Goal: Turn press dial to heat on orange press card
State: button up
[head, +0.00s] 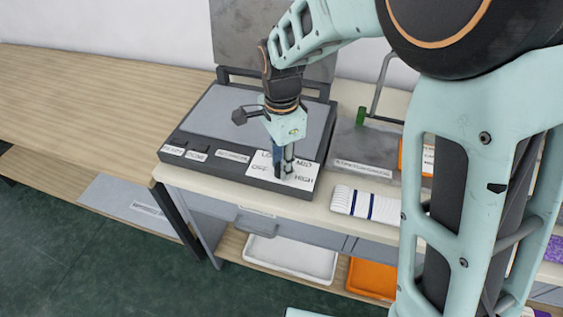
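The press (175,150) is a dark grey unit with a raised lid, on the pale bench. Its white dial plate (260,173) reads OFF, MID and HIGH, plus a partly covered label starting LO. My gripper (283,172) points down over the middle of this plate, fingers at or just above it. The dial is hidden by the fingers, so its setting and any contact cannot be seen. The finger gap is not clear. An orange card (428,169) with a white label shows at the right, partly behind my arm; its text is unreadable.
Labels along the press front include READY and DONE. A white striped folded cloth (366,205) lies at the bench front. White (290,258) and orange (371,279) trays sit below. The wooden table at left is clear.

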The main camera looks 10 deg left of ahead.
jog(key=o, duration=0.4)
jog(key=shift+o, duration=0.2)
notch_tip(320, 180, up, 12)
dwell(0.5)
